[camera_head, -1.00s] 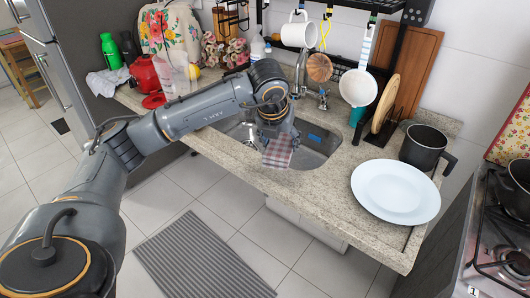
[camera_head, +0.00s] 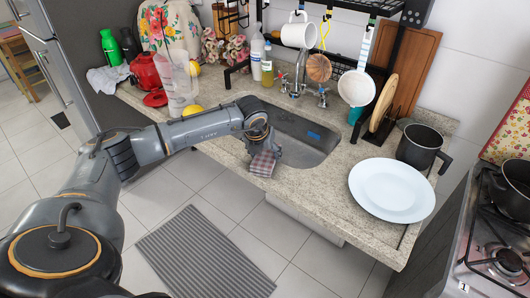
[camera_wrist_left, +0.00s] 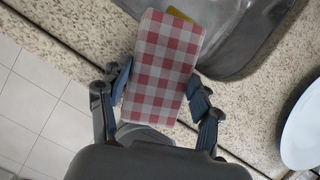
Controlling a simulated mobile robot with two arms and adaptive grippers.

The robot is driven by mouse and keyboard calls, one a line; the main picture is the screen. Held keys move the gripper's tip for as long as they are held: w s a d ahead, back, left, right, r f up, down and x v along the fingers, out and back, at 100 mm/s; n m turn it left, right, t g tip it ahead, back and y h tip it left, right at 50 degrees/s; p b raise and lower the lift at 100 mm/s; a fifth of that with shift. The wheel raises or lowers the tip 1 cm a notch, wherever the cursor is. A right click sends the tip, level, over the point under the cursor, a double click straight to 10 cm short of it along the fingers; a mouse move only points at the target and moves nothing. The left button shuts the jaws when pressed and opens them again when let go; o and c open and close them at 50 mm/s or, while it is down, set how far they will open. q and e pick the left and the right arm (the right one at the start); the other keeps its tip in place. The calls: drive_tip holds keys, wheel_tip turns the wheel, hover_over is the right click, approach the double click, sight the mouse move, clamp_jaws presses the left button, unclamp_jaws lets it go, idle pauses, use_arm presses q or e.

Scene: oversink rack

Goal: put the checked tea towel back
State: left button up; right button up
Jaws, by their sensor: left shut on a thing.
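The checked tea towel (camera_head: 263,164) is red, pink and white. In the head view it hangs below my left gripper (camera_head: 264,150), at the front edge of the counter before the sink. In the left wrist view the towel (camera_wrist_left: 165,65) lies between the two fingers of my left gripper (camera_wrist_left: 160,92), which is shut on it. A small yellow thing (camera_wrist_left: 180,14) shows behind the towel's far end. My right gripper is not in view.
The sink (camera_head: 300,138) lies just behind the gripper, with a tap (camera_head: 300,85) at its back. A black rack (camera_head: 345,62) with a hanging mug (camera_head: 298,31) stands over it. A white plate (camera_head: 392,190) and dark pot (camera_head: 421,146) stand at right.

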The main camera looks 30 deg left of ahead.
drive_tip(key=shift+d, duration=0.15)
use_arm(q)
drive_tip(key=o, duration=1.2)
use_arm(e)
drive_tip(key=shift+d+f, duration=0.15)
use_arm(q)
drive_tip(key=shift+r, duration=0.2)
drive_tip(key=b+v, duration=0.2)
drive_tip(key=v, duration=0.9)
drive_tip(key=shift+s+r, duration=0.2)
drive_tip(key=shift+r, duration=0.15)
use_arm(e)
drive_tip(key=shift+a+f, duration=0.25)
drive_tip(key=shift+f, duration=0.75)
use_arm(q)
drive_tip(key=shift+d, duration=0.15)
